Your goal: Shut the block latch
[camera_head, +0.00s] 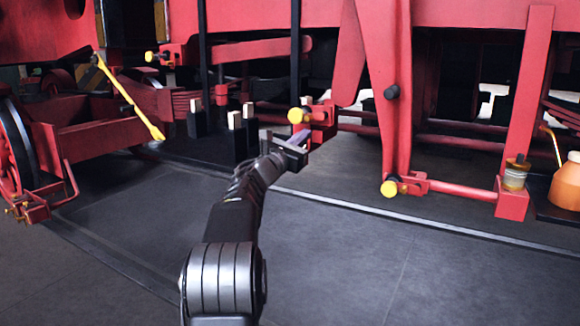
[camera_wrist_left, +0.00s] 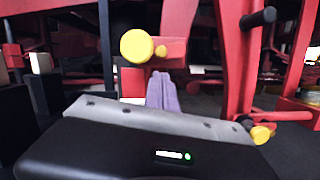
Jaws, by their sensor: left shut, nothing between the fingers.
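A red block with a yellow knob (camera_head: 296,116) sits on the red frame in the middle of the head view. The same knob (camera_wrist_left: 137,46) shows large in the left wrist view. My left gripper (camera_head: 318,137) is shut and empty, with its fingers close to the red block. In the left wrist view the purple-grey fingers (camera_wrist_left: 162,92) stand together just below and right of the knob. I cannot tell whether they touch the block. No label shows which part is the block latch. My right gripper is not in view.
A second yellow knob (camera_head: 389,188) sits on a lower red rod. An orange oil can (camera_head: 566,183) stands at the far right. Dark posts with pale tops (camera_head: 235,120) stand left of my gripper. A yellow bar (camera_head: 128,98) leans at left. The floor in front is clear.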

